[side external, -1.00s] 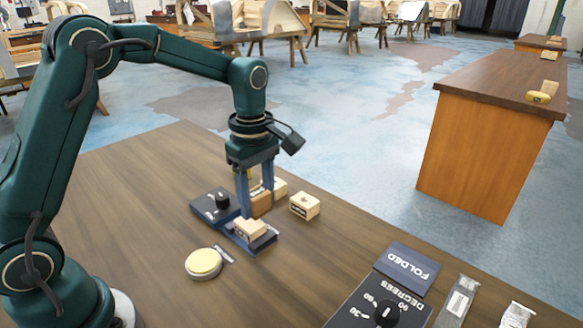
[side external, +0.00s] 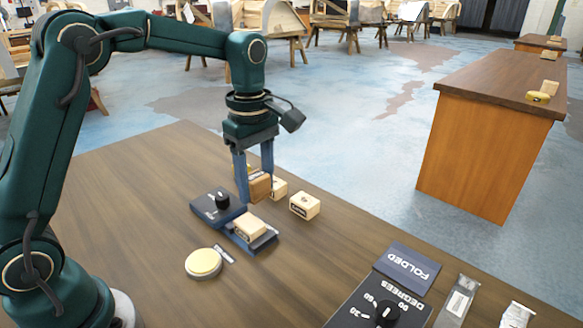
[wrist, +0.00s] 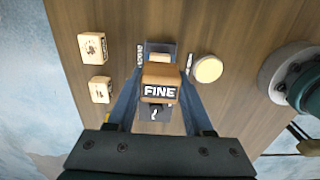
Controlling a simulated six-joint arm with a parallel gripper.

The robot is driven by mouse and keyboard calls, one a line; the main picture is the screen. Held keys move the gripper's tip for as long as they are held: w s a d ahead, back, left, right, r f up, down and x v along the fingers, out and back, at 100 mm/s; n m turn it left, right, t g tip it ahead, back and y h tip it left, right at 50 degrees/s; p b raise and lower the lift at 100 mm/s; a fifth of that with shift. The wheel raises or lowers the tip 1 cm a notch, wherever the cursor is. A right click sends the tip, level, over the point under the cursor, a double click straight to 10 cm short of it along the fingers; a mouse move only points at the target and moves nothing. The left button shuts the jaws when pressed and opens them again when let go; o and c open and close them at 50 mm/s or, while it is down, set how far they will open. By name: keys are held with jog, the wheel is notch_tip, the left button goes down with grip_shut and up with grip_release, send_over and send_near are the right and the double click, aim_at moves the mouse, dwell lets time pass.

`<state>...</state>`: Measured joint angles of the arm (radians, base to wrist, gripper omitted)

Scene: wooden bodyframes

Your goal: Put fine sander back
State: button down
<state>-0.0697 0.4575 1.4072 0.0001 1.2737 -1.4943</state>
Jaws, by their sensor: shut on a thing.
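My gripper (side external: 257,188) is shut on a brown wooden block, the fine sander (side external: 259,186), and holds it above the table. In the wrist view the fine sander (wrist: 159,82) sits between the two fingers, with its FINE label facing the camera. Below and in front of it is a blue fixture with a dark dial box (side external: 214,207) and a tray (side external: 262,243). A pale labelled block (side external: 250,227) sits in that tray. The held sander hides part of the fixture in the wrist view.
Two pale blocks stand to the right of the gripper, a nearer one (side external: 304,206) and one partly hidden (side external: 279,188). A round cream pad (side external: 203,263) lies left of the tray. A degrees dial panel (side external: 378,302) is at the front right. The table's left side is clear.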

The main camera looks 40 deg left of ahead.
jog(key=shift+s+f, duration=0.25)
jog(key=s+a, duration=0.2)
jog(key=s, duration=0.1)
send_over(289, 275)
notch_tip(289, 275, down, 7)
jog(key=shift+f, duration=2.1)
jog(key=shift+c, duration=1.4)
grip_release()
jog(key=shift+f, duration=0.15)
